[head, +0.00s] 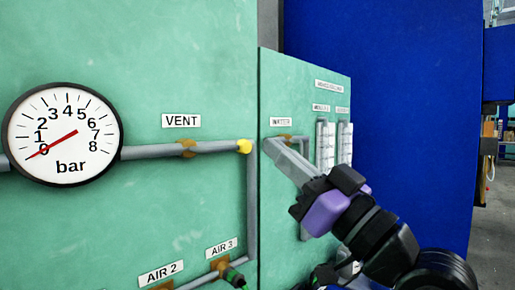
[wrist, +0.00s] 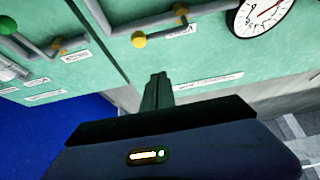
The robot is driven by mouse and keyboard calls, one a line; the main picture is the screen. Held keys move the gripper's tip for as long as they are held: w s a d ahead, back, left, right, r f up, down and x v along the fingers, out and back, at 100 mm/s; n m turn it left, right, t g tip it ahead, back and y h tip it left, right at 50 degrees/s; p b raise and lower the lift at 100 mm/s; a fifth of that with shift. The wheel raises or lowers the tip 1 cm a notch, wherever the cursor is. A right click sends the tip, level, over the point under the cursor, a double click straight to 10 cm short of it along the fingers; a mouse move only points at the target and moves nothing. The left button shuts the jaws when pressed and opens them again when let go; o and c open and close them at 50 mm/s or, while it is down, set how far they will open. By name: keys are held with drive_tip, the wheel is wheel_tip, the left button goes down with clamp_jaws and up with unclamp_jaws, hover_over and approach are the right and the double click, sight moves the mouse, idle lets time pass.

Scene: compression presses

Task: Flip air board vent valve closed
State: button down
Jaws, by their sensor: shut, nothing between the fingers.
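The vent valve (head: 187,148) is a brass fitting on a grey pipe, below the VENT label (head: 181,121) on the green air board. Its grey lever points right along the pipe and ends in a yellow knob (head: 244,146). The wrist view also shows the yellow knob (wrist: 138,40) and the brass valve body (wrist: 181,12). My gripper (head: 268,146) is shut and empty, its tips just right of the knob in the head view. In the wrist view, the fingertips (wrist: 158,77) are apart from the knob.
A round pressure gauge (head: 65,135) is left of the valve, its red needle near the low end. Lower valves labelled AIR 2 (head: 161,272) and AIR 3 (head: 221,247) sit below. A second green panel (head: 290,80) with pipes and a blue wall (head: 400,100) are right.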

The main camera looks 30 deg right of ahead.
sight(241, 145)
drive_tip(key=w+a+p, duration=0.1)
drive_tip(key=w, duration=0.1)
drive_tip(key=w+a+r+p, duration=0.1)
drive_tip(key=w, duration=0.5)
drive_tip(key=shift+w+a+r+p, duration=0.15)
drive_tip(key=shift+a+r+p, duration=0.25)
drive_tip(key=shift+f, duration=0.45)
